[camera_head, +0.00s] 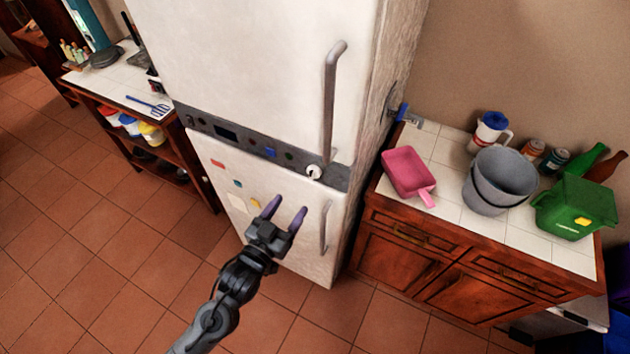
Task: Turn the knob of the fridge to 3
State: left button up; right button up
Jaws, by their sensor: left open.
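The white fridge (250,65) stands in the middle of the view, with an upper door and a lower door. A dark control strip (225,133) runs between them. A round white knob (314,171) sits at the right end of this strip. Its number marks are too small to read. My left gripper (286,212) has purple fingertips and is open and empty. In the picture it appears in front of the lower door, below and left of the knob, apart from it. My right gripper is not in view.
A long vertical handle (330,100) on the upper door rises close to the knob. A lower handle (325,227) is right of my gripper. The right counter holds a pink dustpan (408,172), a grey bucket (499,180) and a green bin (577,207). The tiled floor at left is clear.

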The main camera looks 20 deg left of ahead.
aim_at(311, 176)
pick_arm(q)
jog(key=w, duration=0.3)
jog(key=w+d, duration=0.1)
jog(key=w, duration=0.5)
jog(key=shift+w+d+p, duration=0.25)
jog(key=shift+w+p, duration=0.05)
jog(key=shift+p, duration=0.05)
jog(key=shift+w+d, duration=0.1)
jog(key=shift+w, duration=0.6)
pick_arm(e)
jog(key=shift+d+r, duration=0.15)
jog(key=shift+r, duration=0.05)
pick_arm(q)
jog(key=c, duration=1)
jog(key=shift+r, duration=0.1)
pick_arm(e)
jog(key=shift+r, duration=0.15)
